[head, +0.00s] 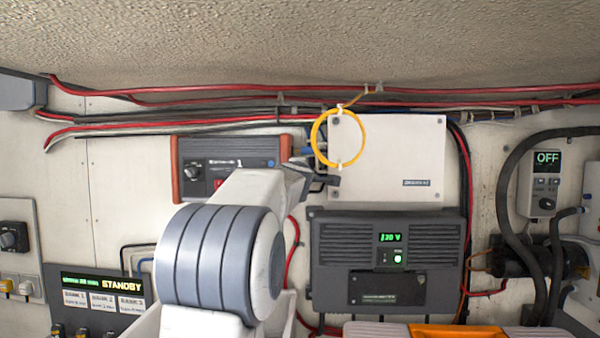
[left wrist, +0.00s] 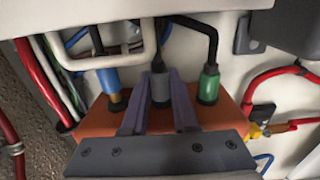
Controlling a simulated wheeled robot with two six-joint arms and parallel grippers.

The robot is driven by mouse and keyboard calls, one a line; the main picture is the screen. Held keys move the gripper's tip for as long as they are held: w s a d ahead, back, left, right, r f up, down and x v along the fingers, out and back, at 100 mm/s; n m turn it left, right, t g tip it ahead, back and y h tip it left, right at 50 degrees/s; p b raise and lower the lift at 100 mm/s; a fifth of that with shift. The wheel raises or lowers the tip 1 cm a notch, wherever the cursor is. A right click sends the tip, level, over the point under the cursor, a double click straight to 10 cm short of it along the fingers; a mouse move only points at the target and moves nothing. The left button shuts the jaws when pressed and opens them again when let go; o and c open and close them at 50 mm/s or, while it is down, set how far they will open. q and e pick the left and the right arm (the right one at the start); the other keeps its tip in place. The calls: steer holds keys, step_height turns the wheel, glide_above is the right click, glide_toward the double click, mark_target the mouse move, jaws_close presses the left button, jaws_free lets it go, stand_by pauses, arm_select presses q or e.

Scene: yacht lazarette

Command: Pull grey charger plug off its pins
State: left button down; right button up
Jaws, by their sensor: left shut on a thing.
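The grey plug (left wrist: 160,88) stands between a blue plug (left wrist: 109,82) and a green plug (left wrist: 208,84) on the orange end face (left wrist: 88,122) of a box in the left wrist view. My left gripper (left wrist: 160,80) is shut on the grey plug, one purple finger on each side. A black cable runs up from the plug. I cannot tell whether its base touches the face. My right gripper is not in view.
A white box (head: 395,160) with a yellow cable loop (head: 316,145) hangs right of the gripper. A dark 230 V unit (head: 440,232) is below it. Red and black cables (head: 220,90) run along the wall above. A pale loop-shaped handle (left wrist: 100,60) passes close to the blue plug.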

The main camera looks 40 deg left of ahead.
arm_select(q)
steer(key=shift+w+d+f, duration=0.1)
steer(key=shift+w+d, duration=0.3)
steer(key=shift+d, duration=0.3)
steer(key=c, duration=0.9)
jaws_free()
steer(key=shift+b+v, duration=0.4)
steer(key=shift+v, duration=3.6)
steer(key=shift+a, duration=0.1)
